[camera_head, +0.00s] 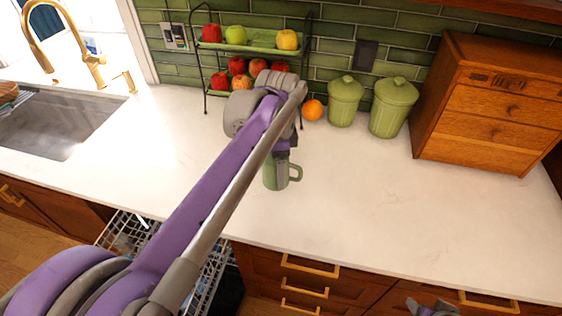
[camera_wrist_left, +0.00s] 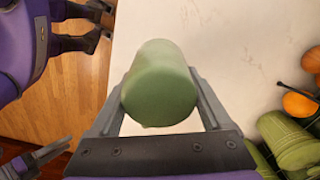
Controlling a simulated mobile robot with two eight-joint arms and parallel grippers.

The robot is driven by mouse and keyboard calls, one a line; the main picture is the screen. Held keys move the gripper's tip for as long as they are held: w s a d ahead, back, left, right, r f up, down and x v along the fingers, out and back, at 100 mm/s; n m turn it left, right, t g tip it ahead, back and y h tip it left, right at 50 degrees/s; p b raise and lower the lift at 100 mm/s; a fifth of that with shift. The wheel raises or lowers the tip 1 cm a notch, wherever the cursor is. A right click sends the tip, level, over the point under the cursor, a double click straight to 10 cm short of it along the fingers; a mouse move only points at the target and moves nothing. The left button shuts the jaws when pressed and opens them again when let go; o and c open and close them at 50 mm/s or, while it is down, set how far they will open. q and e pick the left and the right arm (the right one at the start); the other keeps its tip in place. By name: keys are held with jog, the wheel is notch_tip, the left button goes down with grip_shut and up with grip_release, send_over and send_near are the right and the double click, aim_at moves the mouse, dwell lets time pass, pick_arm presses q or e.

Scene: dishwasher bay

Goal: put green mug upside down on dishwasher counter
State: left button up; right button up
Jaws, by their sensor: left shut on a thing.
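The green mug (camera_head: 271,177) is between the fingers of my left gripper (camera_head: 281,163), over or on the white counter (camera_head: 390,205). Its handle points right in the head view, and the gripper hides its upper part. In the left wrist view a finger lies on each side of the mug (camera_wrist_left: 160,90), and its closed round base faces the camera, so it is upside down. I cannot tell whether its rim touches the counter. My right gripper (camera_head: 430,308) is at the bottom edge of the head view; its fingers look apart and empty in the left wrist view (camera_wrist_left: 95,25).
A fruit rack (camera_head: 250,42), an orange (camera_head: 312,110) and two green canisters (camera_head: 345,100) stand behind the mug. A wooden drawer box (camera_head: 490,95) is at the right. The sink (camera_head: 60,125) is at the left, an open dishwasher rack (camera_head: 125,230) below. The counter right of the mug is clear.

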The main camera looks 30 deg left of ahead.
pick_arm(q)
notch_tip(320, 180, down, 12)
jog(key=b, duration=0.6)
jog(key=shift+w+f, duration=0.15)
jog(key=shift+f+b, duration=0.4)
jog(key=shift+f, duration=0.2)
pick_arm(e)
jog(key=s+f+g, duration=0.1)
jog(key=s+f, duration=0.2)
jog(key=f, duration=0.6)
jog(key=shift+s+f, duration=0.3)
jog(key=shift+f, duration=0.05)
pick_arm(q)
jog(key=shift+f+b, duration=0.35)
jog(key=shift+f, duration=0.35)
pick_arm(e)
jog(key=shift+s+f, duration=0.1)
jog(key=shift+f, duration=0.35)
pick_arm(q)
jog(key=o, duration=1.2)
notch_tip(320, 180, up, 11)
jog(key=shift+p, duration=0.45)
pick_arm(e)
jog(key=shift+r, duration=0.55)
